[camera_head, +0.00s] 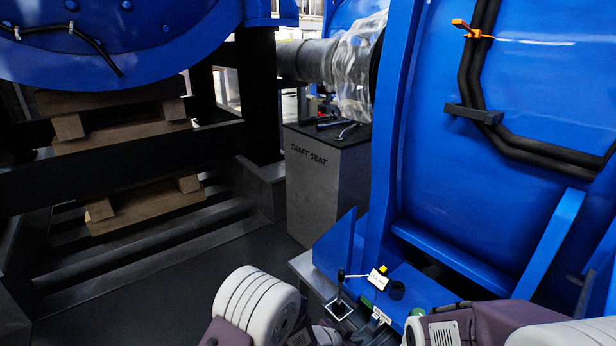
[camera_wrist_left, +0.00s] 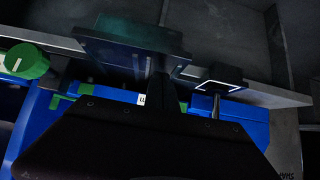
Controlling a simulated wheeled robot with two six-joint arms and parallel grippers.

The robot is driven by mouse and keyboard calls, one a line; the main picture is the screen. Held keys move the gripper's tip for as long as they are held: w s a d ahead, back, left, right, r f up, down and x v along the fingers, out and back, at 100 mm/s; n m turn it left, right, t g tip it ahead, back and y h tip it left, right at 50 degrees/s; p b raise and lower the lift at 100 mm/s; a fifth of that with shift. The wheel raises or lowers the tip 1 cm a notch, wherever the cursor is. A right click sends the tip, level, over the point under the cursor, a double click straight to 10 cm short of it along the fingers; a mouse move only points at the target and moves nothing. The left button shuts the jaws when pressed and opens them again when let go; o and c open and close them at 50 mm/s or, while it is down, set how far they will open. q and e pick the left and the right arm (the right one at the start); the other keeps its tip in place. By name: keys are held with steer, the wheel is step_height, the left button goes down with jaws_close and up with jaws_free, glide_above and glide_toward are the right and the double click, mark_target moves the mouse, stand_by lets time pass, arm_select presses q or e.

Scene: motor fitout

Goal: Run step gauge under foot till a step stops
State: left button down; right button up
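The blue motor foot (camera_head: 395,288) sits low in the head view, right of centre, on a grey support. At its left corner is a white-outlined black square (camera_head: 340,308) with a thin upright rod; the square also shows in the left wrist view (camera_wrist_left: 218,86). A white tag (camera_head: 377,279) lies beside it. My left gripper (camera_head: 325,335) is at the bottom edge, close to the foot and mostly cut off. In the left wrist view a dark plate (camera_wrist_left: 130,35) extends ahead of its housing; I cannot tell whether this is the step gauge. The right gripper is out of frame.
A grey block marked "SHAFT SEAT" (camera_head: 322,185) stands behind the foot with small tools on top. A green knob (camera_wrist_left: 26,61) is at the left of the left wrist view. Wooden blocks (camera_head: 145,206) rest on the dark frame at left. Dark floor between is clear.

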arm_select(q)
steer(key=shift+s+a, duration=0.25)
steer(key=shift+a, duration=0.1)
steer(key=d+r+p+v, duration=0.1)
steer(key=p+v, duration=0.4)
steer(key=v, duration=0.2)
steer(key=shift+w+p, duration=0.35)
steer(key=shift+r, duration=0.1)
